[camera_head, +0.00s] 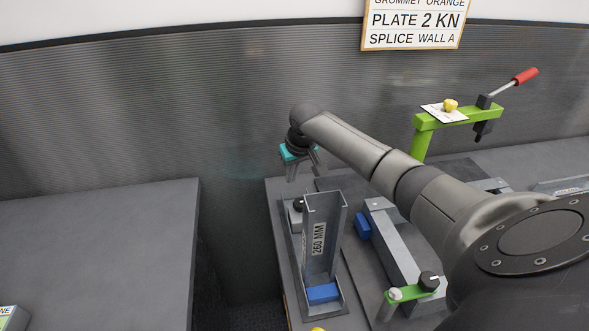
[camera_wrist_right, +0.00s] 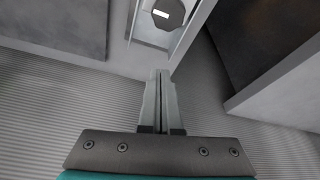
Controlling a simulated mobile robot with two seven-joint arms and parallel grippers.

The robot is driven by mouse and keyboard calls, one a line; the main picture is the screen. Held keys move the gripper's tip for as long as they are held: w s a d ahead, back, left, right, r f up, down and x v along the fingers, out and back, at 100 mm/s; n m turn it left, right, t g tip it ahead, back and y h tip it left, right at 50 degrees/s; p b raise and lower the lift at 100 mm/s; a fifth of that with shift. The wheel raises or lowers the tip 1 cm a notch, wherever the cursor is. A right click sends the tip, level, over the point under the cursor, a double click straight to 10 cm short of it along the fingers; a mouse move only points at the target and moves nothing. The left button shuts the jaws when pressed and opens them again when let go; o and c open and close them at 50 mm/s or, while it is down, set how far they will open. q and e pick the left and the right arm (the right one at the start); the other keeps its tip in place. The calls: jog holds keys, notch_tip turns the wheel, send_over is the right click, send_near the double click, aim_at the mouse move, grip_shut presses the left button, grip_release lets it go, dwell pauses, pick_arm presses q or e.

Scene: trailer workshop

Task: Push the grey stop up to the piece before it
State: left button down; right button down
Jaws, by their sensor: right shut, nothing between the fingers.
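The grey stop (camera_head: 296,217) sits behind the piece on the jig board and carries a black knob. A steel channel piece (camera_head: 318,240) marked "260 MM" lies in front of it, with a blue block (camera_head: 322,293) at its near end. The channel partly hides the stop, so I cannot tell whether they touch. My right gripper (camera_head: 291,178) is shut and empty, above and behind the stop. In the right wrist view its fingers (camera_wrist_right: 160,76) are together, pointing towards the black knob (camera_wrist_right: 168,13) at the top edge. My left gripper is not in view.
A second fixture with a grey bar (camera_head: 395,242), a blue block (camera_head: 363,226) and a green clamp (camera_head: 411,293) lies to the right. A green stand (camera_head: 452,119) with a red handle rises behind. A dark gap separates the bench from the left table (camera_head: 100,240), mostly clear.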

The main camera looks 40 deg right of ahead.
aim_at(301, 215)
jog(key=x, duration=0.3)
jog(key=shift+a+b, duration=0.1)
jog(key=shift+b, duration=0.25)
jog(key=shift+s+f, duration=0.15)
jog(key=shift+f, duration=0.1)
jog(key=shift+s+p, duration=0.3)
jog(key=shift+s, duration=0.05)
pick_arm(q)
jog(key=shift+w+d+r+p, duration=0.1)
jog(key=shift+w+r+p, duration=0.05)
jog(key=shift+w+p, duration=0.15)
pick_arm(e)
jog(key=shift+s+a+r, duration=0.1)
jog(key=shift+s+a, duration=0.1)
jog(key=shift+s, duration=0.5)
jog(key=shift+s+a, duration=0.2)
jog(key=shift+s, duration=0.5)
